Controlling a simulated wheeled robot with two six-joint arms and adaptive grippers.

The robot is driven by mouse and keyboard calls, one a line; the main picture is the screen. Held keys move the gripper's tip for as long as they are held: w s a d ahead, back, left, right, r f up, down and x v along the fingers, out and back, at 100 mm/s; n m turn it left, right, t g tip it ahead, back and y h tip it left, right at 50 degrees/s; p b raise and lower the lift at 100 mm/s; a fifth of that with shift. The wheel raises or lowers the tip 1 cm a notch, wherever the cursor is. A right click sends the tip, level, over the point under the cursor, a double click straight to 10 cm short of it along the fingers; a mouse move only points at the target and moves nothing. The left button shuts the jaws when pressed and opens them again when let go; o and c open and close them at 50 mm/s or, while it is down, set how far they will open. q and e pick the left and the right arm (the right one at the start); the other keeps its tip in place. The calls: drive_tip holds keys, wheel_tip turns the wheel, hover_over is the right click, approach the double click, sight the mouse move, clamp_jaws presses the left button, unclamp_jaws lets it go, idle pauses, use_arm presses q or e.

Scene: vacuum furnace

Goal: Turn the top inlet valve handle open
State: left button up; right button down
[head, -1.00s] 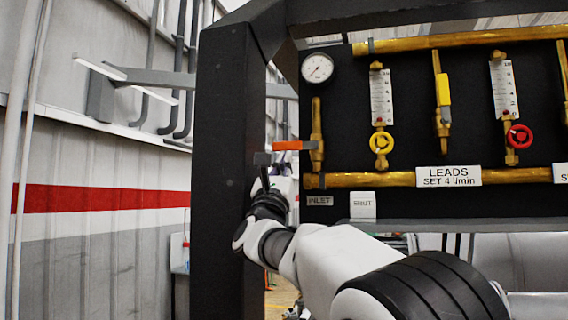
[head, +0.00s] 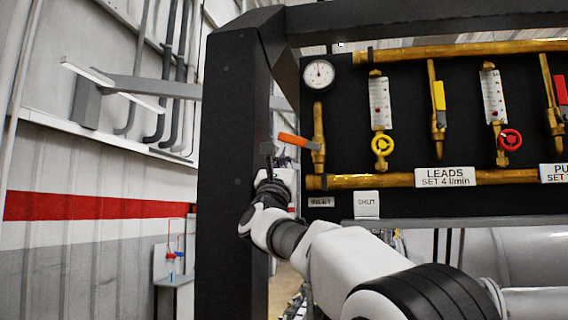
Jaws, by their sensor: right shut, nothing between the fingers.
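The top inlet valve handle (head: 293,139) is an orange lever on a vertical brass valve body (head: 318,135) at the left of the black panel. It points left from the valve, its free end tilted a little upward. My right gripper (head: 267,146) is shut and empty, just left of and slightly below the handle's free end. Whether it touches the handle I cannot tell. A round gauge (head: 318,73) above the valve has its needle pointing about upward. The left gripper is not in view.
A thick black frame post (head: 232,170) stands directly left of my right gripper. A brass pipe (head: 365,181), an INLET label (head: 321,202) and a SHUT tag (head: 367,204) are below the valve.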

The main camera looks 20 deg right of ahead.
drive_tip(key=v, duration=1.1)
drive_tip(key=shift+s+d+f, duration=0.2)
drive_tip(key=shift+s+f, duration=0.2)
